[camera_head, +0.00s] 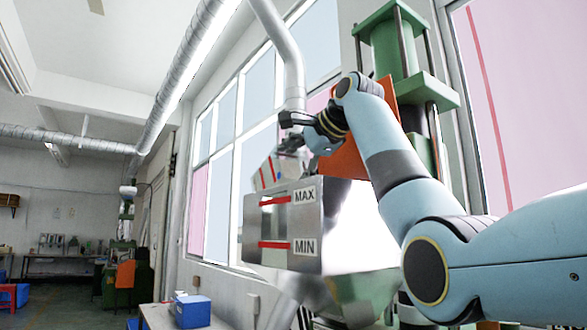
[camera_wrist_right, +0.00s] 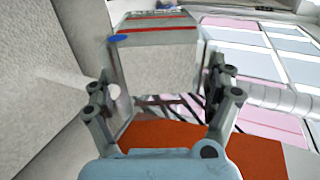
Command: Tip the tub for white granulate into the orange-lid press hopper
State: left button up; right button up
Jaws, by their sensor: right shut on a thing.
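My right gripper (camera_head: 293,143) is above the press hopper (camera_head: 275,222), a metal box with red MAX and MIN lines. It is shut on a pale tub (camera_head: 268,174) with red stripes and a blue mark, held tilted at the hopper's top. In the right wrist view the tub (camera_wrist_right: 158,66) sits between the two fingers of the gripper (camera_wrist_right: 158,88). The orange lid (camera_head: 341,160) stands raised behind my right arm; it also shows in the right wrist view (camera_wrist_right: 170,133). The tub's contents and the hopper's inside are hidden. My left gripper is out of view.
A green press frame (camera_head: 392,45) rises behind my right arm. A grey pipe (camera_head: 287,60) comes down close to the gripper. Windows line the wall. A blue box (camera_head: 192,311) stands on a bench at lower left.

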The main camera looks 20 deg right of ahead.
jog(key=shift+s+d+r+t+b, duration=0.15)
jog(key=shift+s+t+b, duration=0.1)
jog(key=shift+s+b, duration=0.35)
jog(key=shift+s+d+t+b, duration=0.2)
jog(key=shift+s+b, duration=0.15)
jog(key=shift+b, duration=0.4)
jog(key=shift+s+d+r+t+b, duration=0.1)
jog(key=shift+s+t+b, duration=0.15)
jog(key=shift+s+b, duration=0.35)
dwell(2.3)
jog(key=shift+s+d+t+y+b, duration=0.2)
jog(key=shift+s+t+y+b, duration=0.3)
jog(key=shift+t+b, duration=0.9)
dwell(2.3)
